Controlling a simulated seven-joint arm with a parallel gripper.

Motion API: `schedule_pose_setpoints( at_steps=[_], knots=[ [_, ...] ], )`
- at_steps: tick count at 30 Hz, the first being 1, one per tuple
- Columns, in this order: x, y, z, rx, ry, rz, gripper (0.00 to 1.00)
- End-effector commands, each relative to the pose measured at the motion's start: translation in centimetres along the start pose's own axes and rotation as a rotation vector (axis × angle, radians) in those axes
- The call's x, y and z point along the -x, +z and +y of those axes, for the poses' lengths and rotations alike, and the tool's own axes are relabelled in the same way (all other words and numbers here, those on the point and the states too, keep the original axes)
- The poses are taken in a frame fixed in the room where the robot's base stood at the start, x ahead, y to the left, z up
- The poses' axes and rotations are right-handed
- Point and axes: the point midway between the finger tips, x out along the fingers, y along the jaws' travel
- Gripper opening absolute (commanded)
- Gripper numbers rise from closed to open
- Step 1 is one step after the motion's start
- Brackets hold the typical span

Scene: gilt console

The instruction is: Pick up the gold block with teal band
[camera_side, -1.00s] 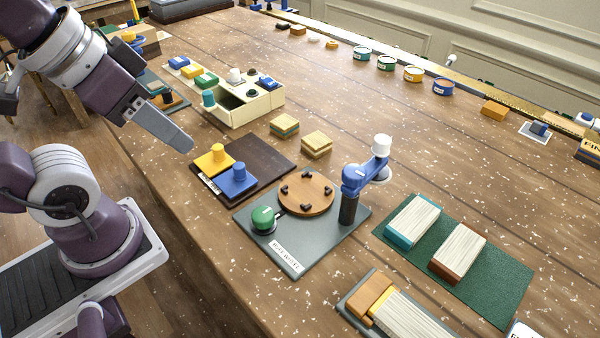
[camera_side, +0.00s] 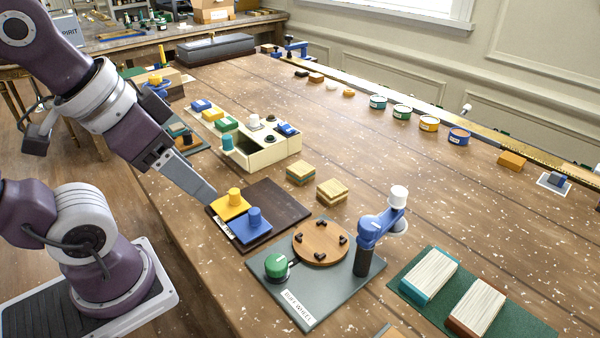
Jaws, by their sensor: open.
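The gold block with teal band (camera_side: 300,172) lies on the wooden table in the middle of the view, to the right of the cream box. A similar gold-topped block (camera_side: 332,191) with a darker olive-brown band sits just in front of it, to its right. My gripper (camera_side: 208,196) points down toward the table from the left, near the dark brown board. It is apart from both blocks, well to the left of them. Its fingers are open and appear nearly edge-on, so the gap between them is hard to see. Nothing shows in it.
The dark board (camera_side: 285,208) carries yellow (camera_side: 232,207) and blue (camera_side: 252,230) knobbed pieces, between gripper and blocks. The cream box (camera_side: 262,158) stands behind. A buff wheel (camera_side: 320,246) with a blue arm (camera_side: 372,228) is in front.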

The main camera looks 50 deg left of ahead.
Motion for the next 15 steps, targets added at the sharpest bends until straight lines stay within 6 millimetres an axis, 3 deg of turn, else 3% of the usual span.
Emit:
schedule_pose_setpoints(
  at_steps=[10, 13, 15],
  knots=[
    [0.0, -0.3, 0.0, -0.014, -0.002, -0.005, 0.71],
    [-0.2, -3.0, -0.4, -0.136, -0.009, -0.052, 0.71],
    [-1.1, -6.4, -1.0, -0.305, -0.007, -0.112, 0.71]
  ],
)
